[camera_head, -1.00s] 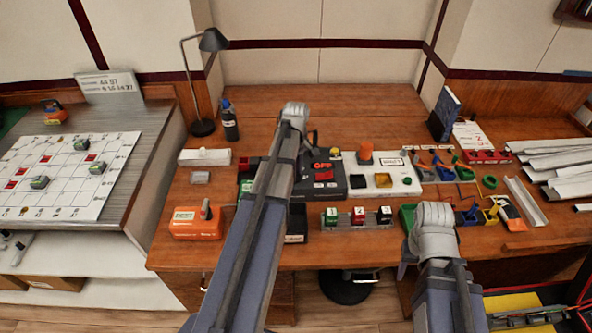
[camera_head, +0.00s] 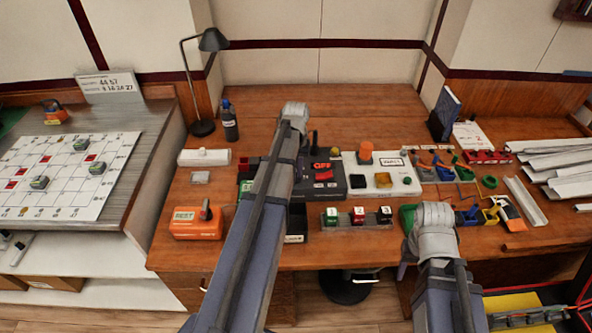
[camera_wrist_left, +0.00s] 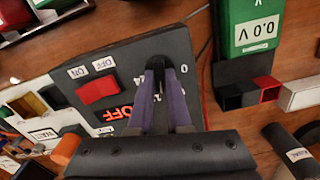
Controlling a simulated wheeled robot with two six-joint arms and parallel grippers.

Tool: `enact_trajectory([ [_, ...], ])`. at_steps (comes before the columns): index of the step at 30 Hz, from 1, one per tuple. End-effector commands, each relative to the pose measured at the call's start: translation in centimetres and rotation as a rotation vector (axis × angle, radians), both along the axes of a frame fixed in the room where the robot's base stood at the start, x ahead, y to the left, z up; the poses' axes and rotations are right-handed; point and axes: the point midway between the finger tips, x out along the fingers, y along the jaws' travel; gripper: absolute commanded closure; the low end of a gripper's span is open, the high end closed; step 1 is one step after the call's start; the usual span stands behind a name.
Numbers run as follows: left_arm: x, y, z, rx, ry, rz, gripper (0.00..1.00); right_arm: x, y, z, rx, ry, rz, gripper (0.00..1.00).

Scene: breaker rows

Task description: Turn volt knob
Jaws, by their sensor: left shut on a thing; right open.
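The black volt knob (camera_wrist_left: 154,66) is on the dark grey supply panel (camera_wrist_left: 130,62), which also carries a red switch and a red "OFF" readout. My left gripper (camera_wrist_left: 160,76) has its two purple fingers closed on the knob from either side, and the fingers cover part of the dial marks. In the head view the panel (camera_head: 328,188) is partly behind my left arm, which hides the knob. A green meter (camera_wrist_left: 255,22) beside the panel reads "0.0 V". My right gripper (camera_head: 404,252) is open near the desk's front edge, its fingers mostly hidden by its wrist.
A white board (camera_head: 380,177) with an orange knob stands right of the panel. Several numbered blocks (camera_head: 357,217) sit in front. An orange device (camera_head: 197,222) is at the front left. Coloured bins and tools (camera_head: 472,216) lie near my right arm. The desk's back (camera_head: 320,103) is clear.

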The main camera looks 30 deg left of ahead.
Motion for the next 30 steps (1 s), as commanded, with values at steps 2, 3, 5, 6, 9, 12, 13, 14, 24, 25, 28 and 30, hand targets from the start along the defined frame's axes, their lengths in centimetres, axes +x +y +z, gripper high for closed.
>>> enact_trajectory([
  [2, -0.04, -0.03, -0.01, 0.0, 0.001, -0.051, 1.0, 0.0, 0.0, -0.01, 0.0, 0.0, 0.0, 0.5],
  [3, -0.04, -0.03, -0.01, 0.0, 0.001, -0.076, 1.0, 0.0, 0.0, -0.01, 0.0, 0.0, 0.0, 0.5],
  [5, -0.04, -0.04, -0.01, 0.0, 0.001, -0.11, 1.0, 0.0, 0.0, -0.01, 0.0, 0.0, 0.0, 0.5],
  [6, -0.04, -0.04, -0.01, 0.0, 0.001, -0.131, 1.0, 0.0, 0.0, -0.01, 0.0, 0.0, 0.0, 0.5],
  [9, -0.04, -0.04, -0.02, 0.0, 0.001, -0.173, 1.0, 0.0, 0.0, -0.02, 0.0, 0.0, 0.0, 0.5],
  [12, -0.04, -0.04, -0.02, 0.0, 0.001, -0.204, 1.0, 0.0, 0.0, -0.02, 0.0, 0.0, 0.0, 0.5],
  [13, -0.04, -0.04, -0.02, 0.0, 0.001, -0.212, 1.0, 0.0, 0.0, -0.02, 0.0, 0.0, 0.0, 0.5],
  [14, -0.04, -0.04, -0.02, 0.0, 0.001, -0.219, 1.0, 0.0, 0.0, -0.02, 0.0, 0.0, 0.0, 0.5],
  [24, -0.05, -0.04, -0.02, 0.0, 0.001, -0.246, 1.0, 0.0, 0.0, -0.02, 0.0, 0.0, 0.0, 0.5],
  [25, -0.06, -0.04, -0.02, 0.0, 0.001, -0.246, 1.0, 0.0, 0.0, -0.02, 0.0, 0.0, 0.0, 0.5],
  [28, -0.06, -0.04, -0.02, 0.0, 0.001, -0.245, 1.0, 0.0, 0.0, -0.02, 0.0, 0.0, 0.0, 0.5],
  [30, -0.06, -0.04, -0.02, 0.0, 0.001, -0.245, 1.0, 0.0, 0.0, -0.02, 0.0, 0.0, 0.0, 0.5],
])
